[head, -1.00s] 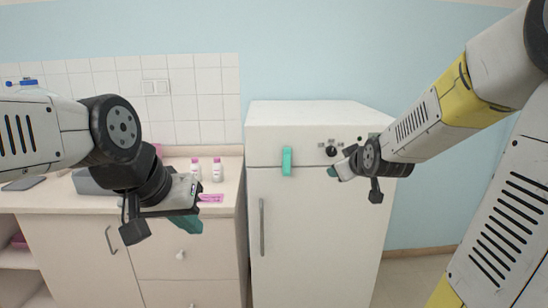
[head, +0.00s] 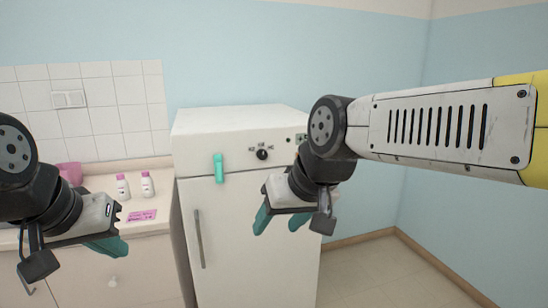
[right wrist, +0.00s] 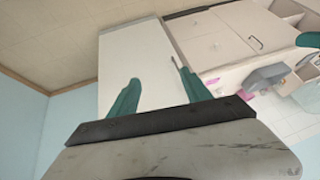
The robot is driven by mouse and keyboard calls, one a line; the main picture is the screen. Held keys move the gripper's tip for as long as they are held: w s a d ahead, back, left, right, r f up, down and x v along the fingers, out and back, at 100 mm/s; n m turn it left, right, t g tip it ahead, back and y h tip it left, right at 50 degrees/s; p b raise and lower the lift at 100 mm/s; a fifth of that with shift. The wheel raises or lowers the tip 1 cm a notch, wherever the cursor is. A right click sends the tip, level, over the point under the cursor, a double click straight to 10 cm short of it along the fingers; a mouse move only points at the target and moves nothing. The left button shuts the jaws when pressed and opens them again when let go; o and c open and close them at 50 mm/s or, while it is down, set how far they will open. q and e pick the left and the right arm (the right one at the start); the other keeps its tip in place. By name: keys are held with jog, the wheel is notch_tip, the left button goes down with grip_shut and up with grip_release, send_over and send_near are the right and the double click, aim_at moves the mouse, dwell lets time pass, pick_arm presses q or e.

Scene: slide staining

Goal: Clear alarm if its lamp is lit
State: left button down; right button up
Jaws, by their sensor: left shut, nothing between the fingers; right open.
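A white fridge-like cabinet (head: 245,240) stands in the middle of the head view. Its upper front has a black knob (head: 262,154), small round fittings beside it, and a small greenish panel (head: 301,138) at the right, partly hidden by my right arm. I cannot make out which part is the alarm lamp, or whether it is lit. My right gripper (head: 281,222) is open and empty in front of the cabinet, below the controls. Its spread teal fingers also show in the right wrist view (right wrist: 160,92). My left gripper (head: 118,247) is shut and empty, in front of the counter.
A teal latch (head: 219,167) and a long grey handle (head: 199,238) are on the cabinet front. The counter (head: 155,186) at left holds two pink-capped bottles (head: 147,184) and a pink label (head: 143,216). The floor right of the cabinet (head: 385,275) is clear.

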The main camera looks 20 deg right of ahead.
jog(key=shift+c, duration=0.5)
grip_shut()
dwell(1.2)
